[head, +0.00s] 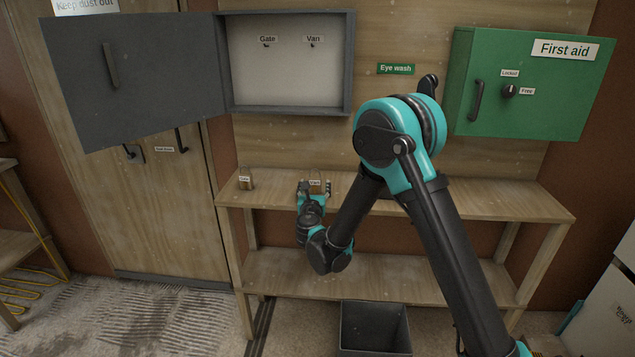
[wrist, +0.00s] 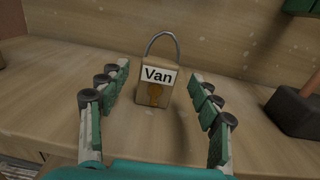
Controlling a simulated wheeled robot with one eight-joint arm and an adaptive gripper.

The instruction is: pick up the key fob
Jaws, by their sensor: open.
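A tan block-shaped key fob (wrist: 152,96) with a white "Van" label and a grey wire loop on top stands upright on the bench. In the wrist view it is between the two fingers of my gripper (wrist: 160,76), near the fingertips, with a gap on each side. My gripper is open and empty. In the head view the Van fob (head: 316,178) shows just beyond my gripper (head: 315,187), partly hidden by it. A second, similar fob (head: 246,184) stands on the bench to the left; its label is too small to read.
The wooden bench (head: 480,201) has a lower shelf. A dark block with a wooden handle (wrist: 294,111) lies to the right. An open grey cabinet (head: 290,106) with Gate and Van hooks and a green first aid box (head: 545,105) hang above. A dark bin (head: 374,348) stands below.

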